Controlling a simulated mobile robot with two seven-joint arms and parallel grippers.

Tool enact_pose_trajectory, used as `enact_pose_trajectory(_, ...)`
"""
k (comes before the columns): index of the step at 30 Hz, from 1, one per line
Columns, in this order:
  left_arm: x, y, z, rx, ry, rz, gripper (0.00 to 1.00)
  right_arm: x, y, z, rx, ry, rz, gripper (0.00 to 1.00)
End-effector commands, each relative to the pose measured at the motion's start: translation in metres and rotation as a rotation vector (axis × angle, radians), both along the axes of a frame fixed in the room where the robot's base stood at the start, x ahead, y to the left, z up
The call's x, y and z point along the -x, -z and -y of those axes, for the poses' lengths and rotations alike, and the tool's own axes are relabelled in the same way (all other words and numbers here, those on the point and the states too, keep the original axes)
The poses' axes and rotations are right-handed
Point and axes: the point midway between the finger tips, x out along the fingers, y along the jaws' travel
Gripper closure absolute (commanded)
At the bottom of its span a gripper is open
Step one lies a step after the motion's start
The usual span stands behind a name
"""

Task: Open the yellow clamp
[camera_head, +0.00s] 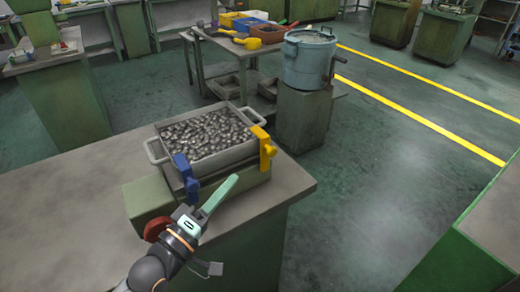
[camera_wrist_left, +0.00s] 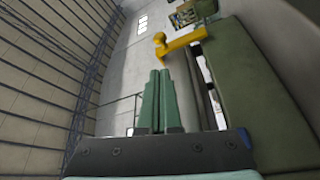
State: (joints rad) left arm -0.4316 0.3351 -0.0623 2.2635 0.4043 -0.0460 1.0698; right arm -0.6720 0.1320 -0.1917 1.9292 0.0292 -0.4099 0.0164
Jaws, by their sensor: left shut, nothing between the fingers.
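The yellow clamp (camera_head: 264,148) sits at the right end of a grey metal tray (camera_head: 225,162) full of dark metal parts. A blue clamp (camera_head: 186,178) is on the tray's near left corner. My left gripper (camera_head: 235,179) is shut and empty, its pale green fingers pointing up toward the yellow clamp from the near side, apart from it. In the left wrist view the yellow clamp (camera_wrist_left: 180,43) appears just beyond the tips of the shut fingers (camera_wrist_left: 160,74). My right gripper is not in view.
A red round part (camera_head: 157,228) is next to my left wrist. Behind stands a blue pot (camera_head: 308,62) on a pedestal. The floor to the right is open.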

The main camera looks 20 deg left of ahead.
Motion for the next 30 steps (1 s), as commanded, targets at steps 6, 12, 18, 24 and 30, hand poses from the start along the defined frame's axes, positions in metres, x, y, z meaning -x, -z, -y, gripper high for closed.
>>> enact_pose_trajectory(6, 0.0, 0.0, 0.0, -0.001, -0.001, -0.001, 1.0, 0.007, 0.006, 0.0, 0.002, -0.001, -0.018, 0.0)
enact_pose_trajectory(12, -0.01, -0.002, 0.003, 0.0, -0.001, 0.0, 1.0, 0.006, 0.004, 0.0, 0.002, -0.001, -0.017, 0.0)
enact_pose_trajectory(18, -0.038, -0.008, 0.01, 0.001, -0.001, 0.002, 1.0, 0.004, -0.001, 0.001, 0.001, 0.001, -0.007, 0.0)
enact_pose_trajectory(24, -0.068, -0.013, 0.019, -0.001, -0.001, 0.003, 1.0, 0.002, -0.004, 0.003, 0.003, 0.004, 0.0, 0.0)
enact_pose_trajectory(30, -0.088, -0.015, 0.024, 0.0, 0.0, 0.0, 1.0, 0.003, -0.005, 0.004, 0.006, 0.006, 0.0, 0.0)
